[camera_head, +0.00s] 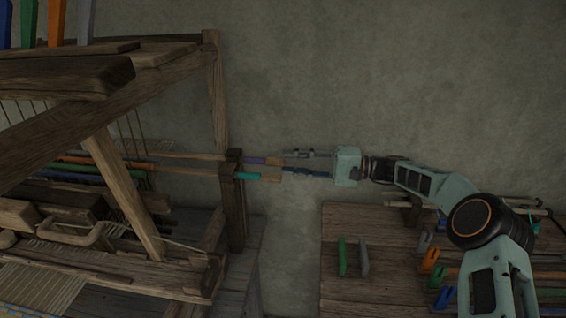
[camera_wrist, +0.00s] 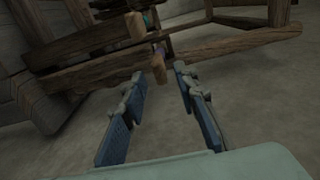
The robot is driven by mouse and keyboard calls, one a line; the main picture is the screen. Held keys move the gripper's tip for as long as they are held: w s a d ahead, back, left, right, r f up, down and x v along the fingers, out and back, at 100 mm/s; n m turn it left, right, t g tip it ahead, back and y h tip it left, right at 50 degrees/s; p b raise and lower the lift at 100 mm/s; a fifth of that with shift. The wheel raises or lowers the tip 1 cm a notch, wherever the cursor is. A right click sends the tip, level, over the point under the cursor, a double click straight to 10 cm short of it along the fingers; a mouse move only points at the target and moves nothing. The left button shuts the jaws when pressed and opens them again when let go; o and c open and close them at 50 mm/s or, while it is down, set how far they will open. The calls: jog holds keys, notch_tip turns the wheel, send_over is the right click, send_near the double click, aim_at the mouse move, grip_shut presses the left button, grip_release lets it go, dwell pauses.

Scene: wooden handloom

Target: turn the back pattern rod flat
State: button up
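Two pattern rods stick out to the right from the loom's post in the head view. The upper, farther one, apparently the back rod, has a purple band and a bare wooden end (camera_head: 275,161). The nearer one has a teal band (camera_head: 246,176) and a wooden end. My gripper (camera_head: 284,162) is open and level, pointing left at the rod ends. In the wrist view, the purple-banded rod's end (camera_wrist: 159,72) lies just ahead of and between my open fingertips (camera_wrist: 158,80), with no visible contact. I cannot tell whether this rod is flat or on edge.
The wooden loom frame (camera_head: 218,100) fills the left. Its dark post (camera_head: 233,205) supports the rods. A wooden table (camera_head: 345,295) at lower right carries green (camera_head: 342,256), grey, orange and blue pieces below my arm. The grey wall behind is bare, and the gap between loom and table is free.

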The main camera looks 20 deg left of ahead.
jog(key=v, duration=0.9)
